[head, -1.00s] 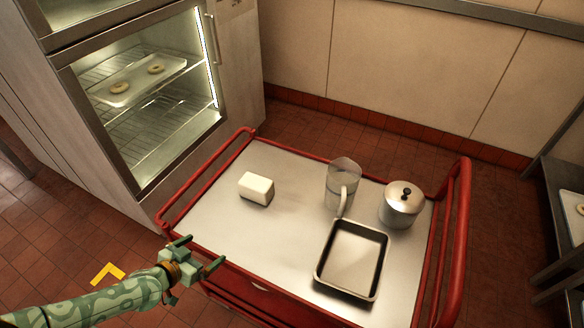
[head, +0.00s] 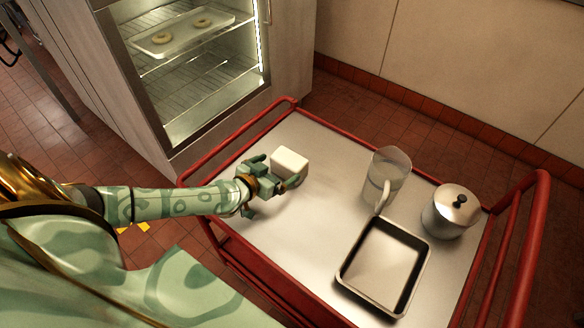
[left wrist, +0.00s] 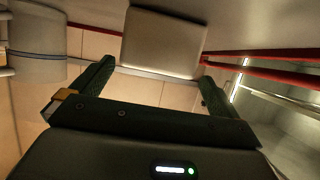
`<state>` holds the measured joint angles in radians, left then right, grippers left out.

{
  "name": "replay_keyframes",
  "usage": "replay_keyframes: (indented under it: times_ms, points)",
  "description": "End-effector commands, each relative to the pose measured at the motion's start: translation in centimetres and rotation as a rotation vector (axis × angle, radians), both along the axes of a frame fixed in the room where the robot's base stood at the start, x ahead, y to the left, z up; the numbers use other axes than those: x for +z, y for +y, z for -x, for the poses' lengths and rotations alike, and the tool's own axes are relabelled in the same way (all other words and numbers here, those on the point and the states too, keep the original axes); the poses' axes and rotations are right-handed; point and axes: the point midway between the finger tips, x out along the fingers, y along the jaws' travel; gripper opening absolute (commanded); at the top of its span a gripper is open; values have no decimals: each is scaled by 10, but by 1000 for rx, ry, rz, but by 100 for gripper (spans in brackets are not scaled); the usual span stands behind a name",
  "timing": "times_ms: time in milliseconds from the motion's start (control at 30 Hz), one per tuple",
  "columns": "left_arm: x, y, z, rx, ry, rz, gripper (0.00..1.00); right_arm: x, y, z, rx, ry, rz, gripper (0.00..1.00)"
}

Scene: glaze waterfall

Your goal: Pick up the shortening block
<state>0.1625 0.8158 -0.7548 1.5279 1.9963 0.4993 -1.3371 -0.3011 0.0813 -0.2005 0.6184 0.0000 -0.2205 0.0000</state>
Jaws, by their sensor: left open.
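The shortening block (head: 290,161) is a white, rounded rectangular block on the grey top of the red cart (head: 265,228), toward its far left. My left gripper (head: 276,174) is open at the near side of the block, and its fingers partly cover the block's lower edge in the head view. In the left wrist view the block (left wrist: 164,40) appears ahead of the open gripper (left wrist: 155,72), between the lines of its two fingers. I cannot tell whether a finger touches it. My right gripper is not in view.
A clear pitcher (head: 389,172), a lidded metal pot (head: 451,211) and an empty baking pan (head: 383,266) stand right of the block. Red rails (head: 522,240) edge the cart. A lit glass-fronted cabinet (head: 195,75) with a tray of rings stands behind left.

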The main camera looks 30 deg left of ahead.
Motion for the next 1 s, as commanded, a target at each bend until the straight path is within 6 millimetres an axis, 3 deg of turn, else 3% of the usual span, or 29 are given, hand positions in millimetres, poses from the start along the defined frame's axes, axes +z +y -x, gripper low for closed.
replay_keyframes:
  times_ms: [33,267,533,867,1000]
  points:
    - [-11,-1,-9,0,2,1,100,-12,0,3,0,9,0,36]
    - [-13,-2,-30,-1,1,0,100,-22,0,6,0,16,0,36]
    - [-26,-6,-70,0,3,1,100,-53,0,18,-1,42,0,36]
    - [-22,-6,-79,0,0,0,100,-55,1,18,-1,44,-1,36]
    - [-22,-6,-79,0,0,0,61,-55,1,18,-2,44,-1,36]
